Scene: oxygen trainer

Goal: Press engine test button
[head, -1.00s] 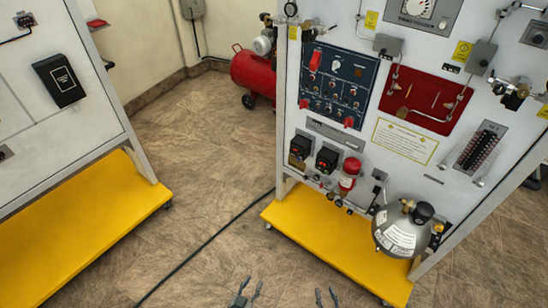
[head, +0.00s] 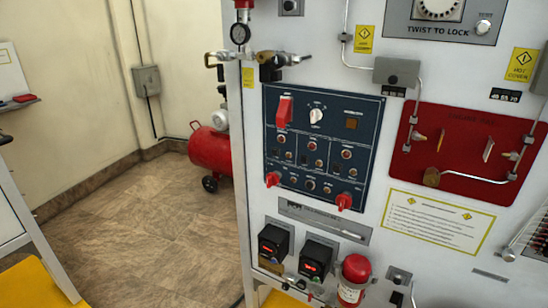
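A dark blue control panel (head: 369,104) is fixed to the upright white trainer board (head: 440,80) in the head view. It carries a raised red switch cover (head: 284,111) at upper left, a white rotary knob (head: 316,115), and an amber square button (head: 352,123) at upper right. Rows of small round buttons and toggles sit below these. Two red guarded switches (head: 272,179) (head: 344,201) are at the lower corners. The labels are too small to read, so I cannot tell which control is the engine test button. Neither of my grippers is in view.
Two black units with red displays (head: 274,241) (head: 317,260) and a red-topped cylinder (head: 353,280) sit below the panel. A red plate with pipes (head: 466,136) is to its right. A red tank (head: 208,150) stands behind on the left. Open floor (head: 150,210) lies left of the board.

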